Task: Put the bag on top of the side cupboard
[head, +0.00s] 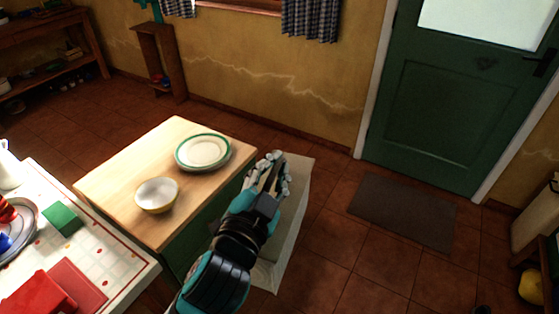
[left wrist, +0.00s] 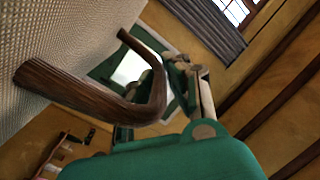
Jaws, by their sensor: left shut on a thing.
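The bag (head: 292,217) is a tall, pale woven one. It stands out beside the right side of the side cupboard in the head view. My left gripper (head: 270,172) is at its upper left edge, shut on its brown handle. In the left wrist view the bag's woven side (left wrist: 60,35) fills the left, and the curved handle (left wrist: 75,92) reaches to my left gripper (left wrist: 190,85). The side cupboard (head: 120,187) has a light wooden top and a green body. I cannot tell whether the bag touches the floor. My right gripper is not in view.
A white counter (head: 115,270) with red and green things is at lower left. A mat (head: 405,210) lies before the green door (head: 450,100).

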